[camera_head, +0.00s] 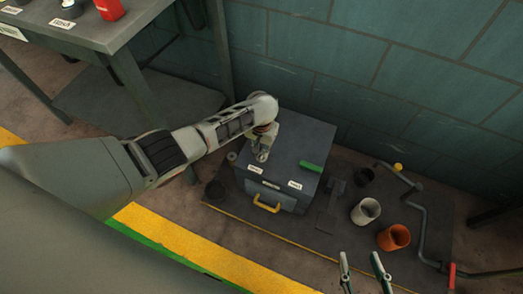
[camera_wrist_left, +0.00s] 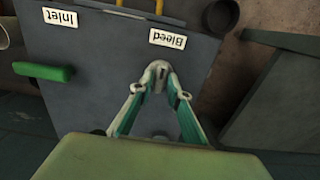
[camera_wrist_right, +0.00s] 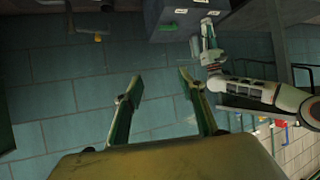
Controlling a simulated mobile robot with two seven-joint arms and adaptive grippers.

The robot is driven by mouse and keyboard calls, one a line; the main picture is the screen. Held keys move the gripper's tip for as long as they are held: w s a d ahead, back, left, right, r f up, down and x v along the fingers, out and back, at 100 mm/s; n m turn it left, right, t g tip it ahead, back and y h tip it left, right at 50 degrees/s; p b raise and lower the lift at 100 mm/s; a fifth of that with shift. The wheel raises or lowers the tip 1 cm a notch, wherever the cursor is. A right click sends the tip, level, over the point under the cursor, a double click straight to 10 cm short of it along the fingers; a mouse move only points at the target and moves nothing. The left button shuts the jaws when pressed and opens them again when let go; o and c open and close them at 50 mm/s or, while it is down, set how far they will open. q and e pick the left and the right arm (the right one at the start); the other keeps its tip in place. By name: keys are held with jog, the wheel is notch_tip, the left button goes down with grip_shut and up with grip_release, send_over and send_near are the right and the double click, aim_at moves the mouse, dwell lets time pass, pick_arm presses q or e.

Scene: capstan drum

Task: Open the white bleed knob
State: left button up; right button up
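The white bleed knob (camera_wrist_left: 159,69) sits on the top of the grey box, by the "Bleed" label (camera_wrist_left: 167,38). My left gripper (camera_wrist_left: 159,80) has its fingertips close together, one on each side of the knob, and appears shut on it. In the head view, my left gripper (camera_head: 262,154) points down at the box top (camera_head: 300,135) beside the label and largely hides the knob. My right gripper (camera_head: 360,256) is open and empty, low in the head view; its spread fingers also show in the right wrist view (camera_wrist_right: 159,78).
A green handle (camera_head: 311,166) lies near the "Inlet" label (camera_head: 294,184). The box has a yellow front handle (camera_head: 267,204). A pale cup (camera_head: 366,211), an orange cup (camera_head: 394,237) and a pipe (camera_head: 420,230) stand to the right. A table (camera_head: 120,30) is at upper left.

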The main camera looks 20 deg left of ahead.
pick_arm(q)
grip_shut()
jog(key=shift+m, duration=0.3)
jog(key=m, duration=0.2)
jog(key=shift+d+m+p, duration=0.1)
jog(key=shift+m+p, duration=0.2)
jog(key=shift+p, duration=0.05)
jog(key=m, duration=0.5)
jog(key=shift+s+m, duration=0.1)
jog(key=shift+m, duration=0.2)
jog(key=m, duration=0.4)
jog(key=shift+f, duration=0.1)
jog(key=shift+m, duration=2.5)
jog(key=o, duration=0.6)
grip_release()
